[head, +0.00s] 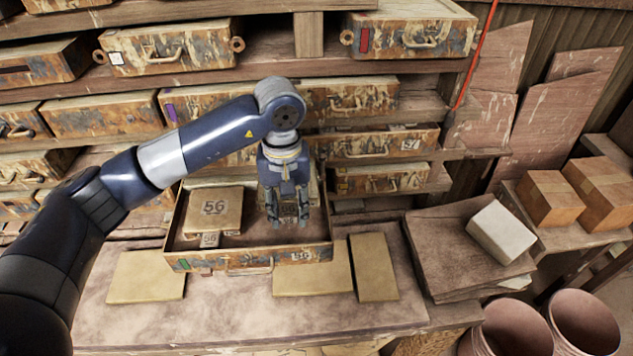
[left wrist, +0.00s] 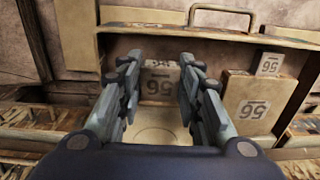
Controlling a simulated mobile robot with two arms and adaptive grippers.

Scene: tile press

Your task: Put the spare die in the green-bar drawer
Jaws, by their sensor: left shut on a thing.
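An open drawer with a green bar (head: 184,264) at the left of its front sits pulled out over the bench. My left gripper (head: 288,222) points down inside its right half. In the left wrist view my fingers (left wrist: 160,100) are shut on a pale die (left wrist: 160,86) marked 56. The head view mostly hides this die behind the gripper; whether it touches the drawer floor I cannot tell. A larger block (head: 213,210) marked 56 lies in the drawer's left half, with a small numbered piece (head: 210,240) in front. My right gripper is not in view.
Flat tan slabs (head: 146,276) lie on the bench before the drawer. Shelves with other drawers (head: 168,47) rise behind. A white block (head: 501,232) stands on stacked boards at right, near cardboard boxes (head: 549,198). The front of the bench is bare.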

